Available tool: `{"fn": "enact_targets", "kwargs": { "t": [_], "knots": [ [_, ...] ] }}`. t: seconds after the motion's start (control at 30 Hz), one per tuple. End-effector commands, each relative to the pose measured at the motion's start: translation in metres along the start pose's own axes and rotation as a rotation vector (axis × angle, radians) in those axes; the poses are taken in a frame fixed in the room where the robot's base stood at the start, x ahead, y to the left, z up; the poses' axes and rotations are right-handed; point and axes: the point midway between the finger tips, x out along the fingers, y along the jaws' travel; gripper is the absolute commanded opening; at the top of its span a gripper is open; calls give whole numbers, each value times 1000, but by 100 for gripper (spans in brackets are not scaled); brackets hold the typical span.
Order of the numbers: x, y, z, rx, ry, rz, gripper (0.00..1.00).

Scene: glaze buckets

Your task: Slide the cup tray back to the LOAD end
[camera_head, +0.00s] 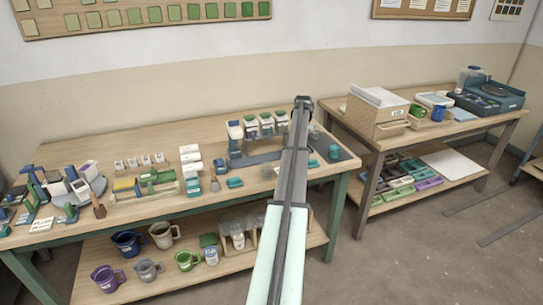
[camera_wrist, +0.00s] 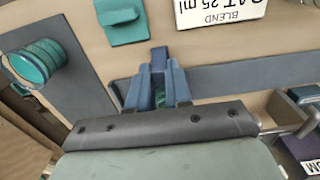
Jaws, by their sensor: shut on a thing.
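In the wrist view my gripper (camera_wrist: 159,82) points down over a grey-blue track (camera_wrist: 235,77). Its fingers are shut on a narrow dark blue upright part (camera_wrist: 158,55); I cannot tell for sure whether this is the cup tray's handle. The rest of the cup tray is not clearly visible. A teal cup (camera_wrist: 36,64) is on a dark grey pad (camera_wrist: 62,35) left of my gripper, apart from it. The cup (camera_head: 334,152) also shows in the head view, near the table's right end. There my arm hides my gripper and part of the track (camera_head: 255,159).
A label card reading BLEND (camera_wrist: 222,10) and a teal block (camera_wrist: 122,22) lie beside the track. A rack of white jars with green contents (camera_head: 266,124) stands behind it. The left table holds many small tools. A second table (camera_head: 437,131) stands to the right.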

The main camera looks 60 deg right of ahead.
Motion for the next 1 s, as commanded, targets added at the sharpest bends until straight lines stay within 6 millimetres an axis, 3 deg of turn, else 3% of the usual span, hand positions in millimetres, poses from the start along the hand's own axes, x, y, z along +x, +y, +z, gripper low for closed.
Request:
{"fn": "enact_targets", "kwargs": {
  "t": [0.57, 1.0],
  "knots": [
    [0, 3, 0, 0, 1, 1, 0],
    [0, 27, -1, 1, 1, 1, 0]
  ]
}}
